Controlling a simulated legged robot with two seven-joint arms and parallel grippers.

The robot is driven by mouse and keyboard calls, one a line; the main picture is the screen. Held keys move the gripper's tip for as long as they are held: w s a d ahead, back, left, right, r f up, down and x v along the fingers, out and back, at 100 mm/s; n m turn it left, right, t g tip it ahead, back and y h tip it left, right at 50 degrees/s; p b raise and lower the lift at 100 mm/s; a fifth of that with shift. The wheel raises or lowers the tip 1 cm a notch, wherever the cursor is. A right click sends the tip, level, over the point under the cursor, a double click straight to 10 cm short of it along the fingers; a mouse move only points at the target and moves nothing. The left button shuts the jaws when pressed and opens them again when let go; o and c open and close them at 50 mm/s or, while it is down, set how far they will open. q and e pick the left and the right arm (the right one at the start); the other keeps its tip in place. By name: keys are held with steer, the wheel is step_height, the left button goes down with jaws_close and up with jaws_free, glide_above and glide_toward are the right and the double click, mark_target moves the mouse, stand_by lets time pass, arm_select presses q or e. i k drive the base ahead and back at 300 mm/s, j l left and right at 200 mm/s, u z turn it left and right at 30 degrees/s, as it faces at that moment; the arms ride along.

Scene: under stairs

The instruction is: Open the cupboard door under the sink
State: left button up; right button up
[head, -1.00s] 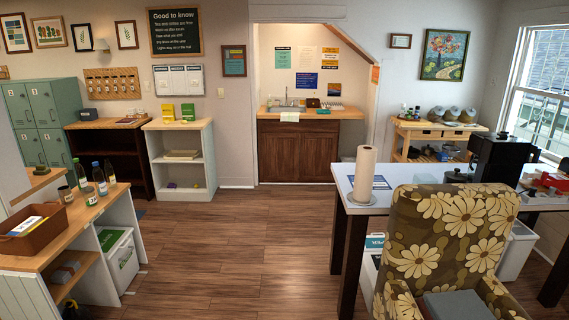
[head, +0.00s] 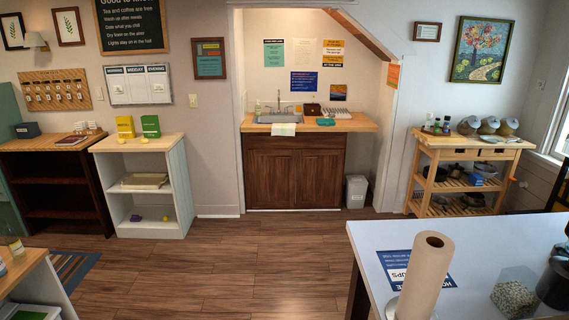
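The cupboard under the sink (head: 295,172) is dark brown wood with two doors side by side, both shut. It stands in an alcove under a sloped ceiling, across the room and slightly right of the middle. The left door (head: 272,178) and the right door (head: 319,178) meet at a centre seam. No handles can be made out at this distance. The sink (head: 284,130) is set in the light wood counter above, with a pale cloth (head: 283,129) hanging over the front edge. Neither of my grippers is in view.
The wood floor (head: 240,262) is clear up to the cupboard. A white table (head: 480,245) with a paper towel roll (head: 425,275) stands near right. A white shelf (head: 150,185) stands left of the alcove, a wooden cart (head: 465,165) right. A small bin (head: 356,190) stands right of the cupboard.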

mark_target(272, 172)
steer(key=i, duration=5.2)
steer(key=i+j+z, duration=0.1)
steer(key=i+z, duration=0.15)
steer(key=i, duration=0.25)
steer(key=i+j+z, duration=0.25)
steer(key=i, duration=0.3)
steer(key=l, duration=0.1)
